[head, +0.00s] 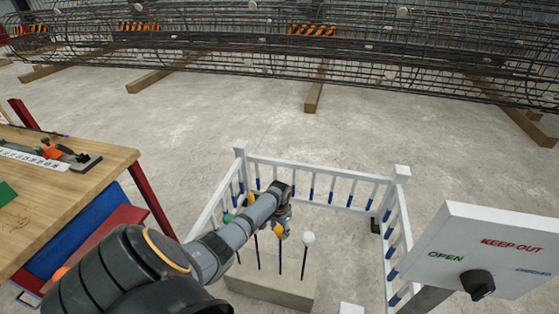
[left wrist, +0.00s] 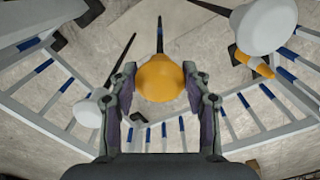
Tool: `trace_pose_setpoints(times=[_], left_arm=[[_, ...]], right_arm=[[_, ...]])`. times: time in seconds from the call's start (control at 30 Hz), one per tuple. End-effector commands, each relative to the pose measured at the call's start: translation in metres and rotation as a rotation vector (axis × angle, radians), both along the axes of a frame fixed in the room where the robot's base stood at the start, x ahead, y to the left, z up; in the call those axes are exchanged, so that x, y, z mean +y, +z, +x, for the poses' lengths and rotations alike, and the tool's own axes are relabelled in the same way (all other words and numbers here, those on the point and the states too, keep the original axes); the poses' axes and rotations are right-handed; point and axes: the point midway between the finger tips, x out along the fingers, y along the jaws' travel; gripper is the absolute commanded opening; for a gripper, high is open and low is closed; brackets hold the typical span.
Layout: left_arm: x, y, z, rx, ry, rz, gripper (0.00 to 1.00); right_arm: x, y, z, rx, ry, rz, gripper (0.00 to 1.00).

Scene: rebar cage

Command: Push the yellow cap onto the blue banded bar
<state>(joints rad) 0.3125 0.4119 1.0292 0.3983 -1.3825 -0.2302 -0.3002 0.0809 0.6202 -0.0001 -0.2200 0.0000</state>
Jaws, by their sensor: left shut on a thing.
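The yellow cap (left wrist: 160,79) sits between the two fingers of my left gripper (left wrist: 161,90), which is shut on it. In the head view the cap (head: 278,231) shows under my left gripper (head: 283,226), at the top of a dark bar (head: 280,257). In the left wrist view a bar with a dark blue band (left wrist: 159,38) runs out from behind the cap, in line with it. The cap hides the bar's end, so I cannot tell how far it is on. My right gripper is out of view.
A white cap (head: 308,239) tops a neighbouring bar on the concrete block (head: 270,286). A green cap (head: 228,218) and another orange piece (head: 250,199) are close to my arm. White railings (head: 318,169) surround the block. A KEEP OUT panel (head: 500,260) stands right, a workbench (head: 100,165) left.

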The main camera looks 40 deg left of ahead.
Motion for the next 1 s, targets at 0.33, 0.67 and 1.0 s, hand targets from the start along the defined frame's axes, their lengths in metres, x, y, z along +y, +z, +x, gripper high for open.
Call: trace_pose_setpoints(times=[0.33, 0.67, 1.0], left_arm=[[0.0, -0.004, 0.0, 0.0, 0.0, 0.0, 0.73], [0.0, -0.003, 0.0, 0.0, 0.0, 0.0, 0.75], [0.001, 0.063, 0.001, -0.004, -0.002, 0.004, 0.75]], right_arm=[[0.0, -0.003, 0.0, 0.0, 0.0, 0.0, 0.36], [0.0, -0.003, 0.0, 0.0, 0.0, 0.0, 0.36], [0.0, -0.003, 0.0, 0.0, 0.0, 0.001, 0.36]])
